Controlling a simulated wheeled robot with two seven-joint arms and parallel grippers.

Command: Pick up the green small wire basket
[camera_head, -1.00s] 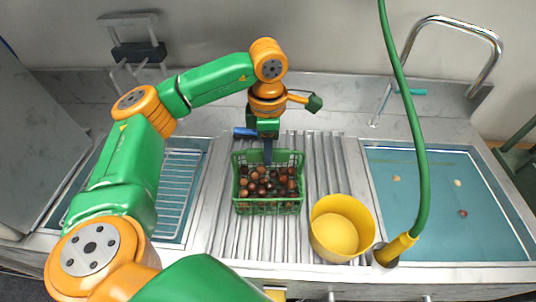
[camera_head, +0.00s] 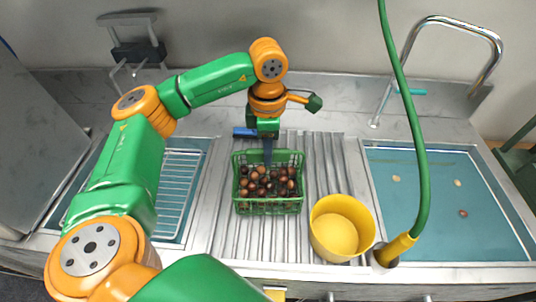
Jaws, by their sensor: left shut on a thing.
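The green small wire basket (camera_head: 268,206) stands upright on the ridged drainboard between the two sinks. It holds many brown chestnuts (camera_head: 268,183). My left gripper (camera_head: 267,155) comes down from above and behind and is shut on the basket's far rim. Its fingertips are partly hidden at the rim. My right gripper is not in view.
A yellow bowl (camera_head: 341,232) stands just right of the basket. A blue object (camera_head: 244,132) lies behind the basket beside the gripper. A green hose (camera_head: 420,150) hangs at the right. The right sink (camera_head: 450,200) holds a few small pieces.

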